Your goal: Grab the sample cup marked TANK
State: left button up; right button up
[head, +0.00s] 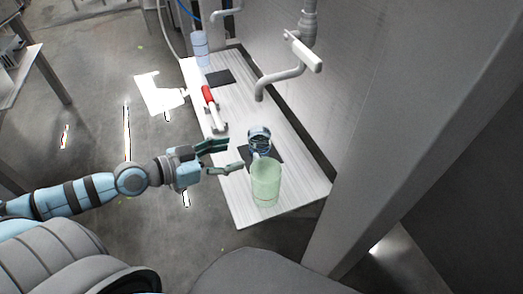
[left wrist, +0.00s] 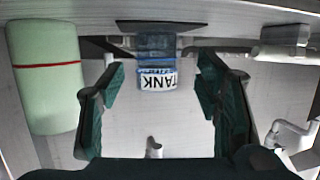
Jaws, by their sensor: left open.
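The sample cup (head: 260,140) is clear and bluish and stands on the shelf. In the left wrist view, which looks upside down, the cup (left wrist: 157,45) carries a white label reading TANK. My left gripper (head: 236,155) is open, to the left of the cup in the head view. Its two dark green fingers (left wrist: 161,80) show on either side of the cup in the left wrist view. The cup appears between them in the picture, but a gap in front of it remains visible in the head view. My right gripper is not in view.
A pale green cup (head: 266,185) with a red line stands close by the sample cup, toward the shelf's near end. A red-handled tool (head: 209,98) lies farther along the shelf (head: 240,200). A bluish container (head: 200,48) stands at the far end. A pipe spout (head: 275,83) hangs above.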

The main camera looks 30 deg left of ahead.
aim_at(250, 146)
pick_arm(q)
jog(key=shift+w+d+r+p, duration=0.2)
jog(key=shift+w+d, duration=0.1)
jog(key=shift+w, duration=0.15)
jog(key=shift+w+d+r+p, duration=0.2)
jog(key=shift+w+d, duration=0.1)
jog(key=shift+w, duration=0.15)
jog(key=shift+w+d, duration=0.85)
jog(key=shift+w, duration=0.1)
jog(key=x, duration=0.5)
jog(key=shift+a+r, duration=0.1)
jog(key=shift+c, duration=0.6)
jog(key=c, duration=0.9)
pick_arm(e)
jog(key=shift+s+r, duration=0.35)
pick_arm(q)
jog(key=shift+s+r, duration=0.1)
